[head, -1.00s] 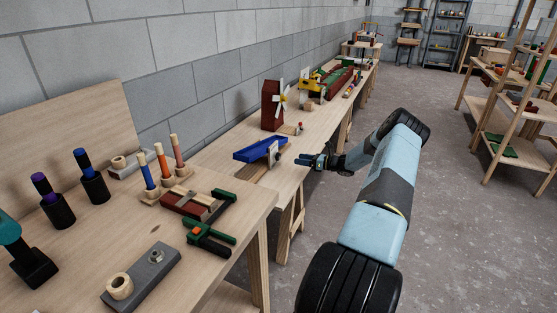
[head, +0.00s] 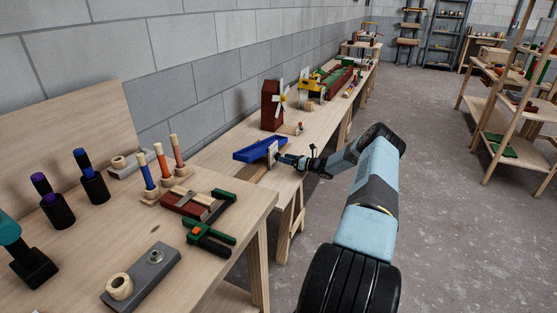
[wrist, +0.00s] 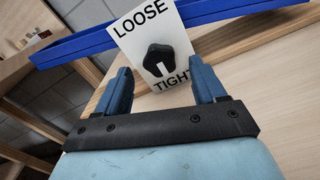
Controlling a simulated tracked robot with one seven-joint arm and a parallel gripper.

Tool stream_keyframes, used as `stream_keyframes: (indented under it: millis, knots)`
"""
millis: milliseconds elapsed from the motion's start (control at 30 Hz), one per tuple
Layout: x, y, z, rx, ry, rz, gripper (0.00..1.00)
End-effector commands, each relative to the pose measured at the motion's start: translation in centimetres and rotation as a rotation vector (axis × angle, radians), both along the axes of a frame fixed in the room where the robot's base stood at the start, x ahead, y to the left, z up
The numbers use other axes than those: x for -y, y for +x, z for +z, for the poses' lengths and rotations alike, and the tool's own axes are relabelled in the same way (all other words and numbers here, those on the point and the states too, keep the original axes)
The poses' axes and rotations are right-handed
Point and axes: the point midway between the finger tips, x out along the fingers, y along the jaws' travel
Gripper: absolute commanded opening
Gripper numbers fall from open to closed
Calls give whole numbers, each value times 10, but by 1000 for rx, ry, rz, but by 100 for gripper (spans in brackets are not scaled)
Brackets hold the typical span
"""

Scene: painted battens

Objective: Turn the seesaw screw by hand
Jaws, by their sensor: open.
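The seesaw (head: 262,149) is a blue tray-like beam on the bench, and it also shows as a blue bar across the top of the wrist view (wrist: 90,42). A white card (wrist: 135,42) in front of it reads LOOSE above and TIGHT below. The screw has a black lobed knob (wrist: 159,60) with a white mark pointing down toward TIGHT. My gripper (wrist: 165,85) is open, its two blue fingers on either side of the knob in the picture. I cannot tell whether they reach the knob's depth. In the head view my gripper (head: 284,159) is at the card.
A red windmill block (head: 272,105) stands behind the seesaw, with a yellow toy (head: 312,83) farther along. Green and dark clamps (head: 210,238) and upright colored handles (head: 163,165) are on the near bench. Open floor (head: 450,220) lies to the right.

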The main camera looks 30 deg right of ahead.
Motion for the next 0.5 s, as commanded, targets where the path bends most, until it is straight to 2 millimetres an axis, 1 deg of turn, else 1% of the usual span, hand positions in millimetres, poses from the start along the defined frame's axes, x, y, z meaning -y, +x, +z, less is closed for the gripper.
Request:
stream_keyframes:
  millis: [33, 200, 500]
  knots:
    - [-5, 6, 0, 0, 0, 1, 70]
    - [-15, 19, 0, 0, 0, 0, 70]
    - [-19, 24, 0, -1, 1, -1, 70]
